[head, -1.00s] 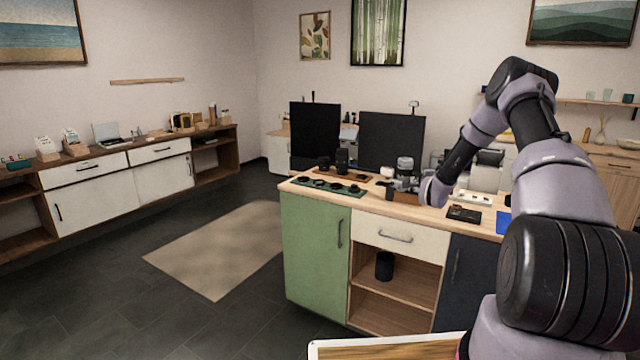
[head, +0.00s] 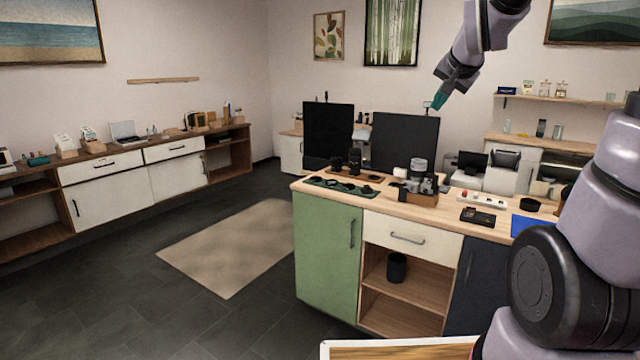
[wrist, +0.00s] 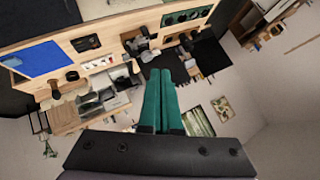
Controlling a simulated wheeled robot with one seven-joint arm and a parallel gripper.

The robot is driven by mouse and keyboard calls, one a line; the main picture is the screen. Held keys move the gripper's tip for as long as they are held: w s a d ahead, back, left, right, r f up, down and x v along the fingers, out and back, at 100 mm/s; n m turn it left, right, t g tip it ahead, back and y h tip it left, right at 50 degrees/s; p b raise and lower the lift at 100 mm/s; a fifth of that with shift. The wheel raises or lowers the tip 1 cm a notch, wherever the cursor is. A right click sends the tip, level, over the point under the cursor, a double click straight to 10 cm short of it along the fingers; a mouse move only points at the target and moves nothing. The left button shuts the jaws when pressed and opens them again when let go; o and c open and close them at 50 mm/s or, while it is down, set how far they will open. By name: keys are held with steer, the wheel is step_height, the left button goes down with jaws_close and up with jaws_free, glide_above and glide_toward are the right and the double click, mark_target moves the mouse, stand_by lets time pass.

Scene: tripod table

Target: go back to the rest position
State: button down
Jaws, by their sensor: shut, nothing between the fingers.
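My gripper (head: 438,101) is raised high in the head view, in the air above the back of the wooden-topped counter (head: 445,207). Its teal fingers point down and to the left and touch nothing. In the wrist view the two teal fingers (wrist: 161,100) lie side by side, closed together with nothing between them. The counter (wrist: 110,33) shows well beyond the fingertips in the wrist view.
The counter holds a tripod-head device (head: 418,180), a green tray with black parts (head: 343,188), a black box (head: 478,216) and a blue mat (head: 528,225). Two dark panels (head: 405,142) stand behind. The floor at left is open.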

steer(key=s+a+n+g+y, duration=0.1)
steer(key=s+a+n, duration=0.1)
steer(key=s, duration=0.9)
steer(key=s+a+n+g+y, duration=0.1)
steer(key=s, duration=1.1)
steer(key=shift+a+f+n+g, duration=0.35)
steer(key=shift+f+n+g, duration=0.05)
steer(key=shift+f, duration=0.05)
steer(key=shift+s, duration=0.1)
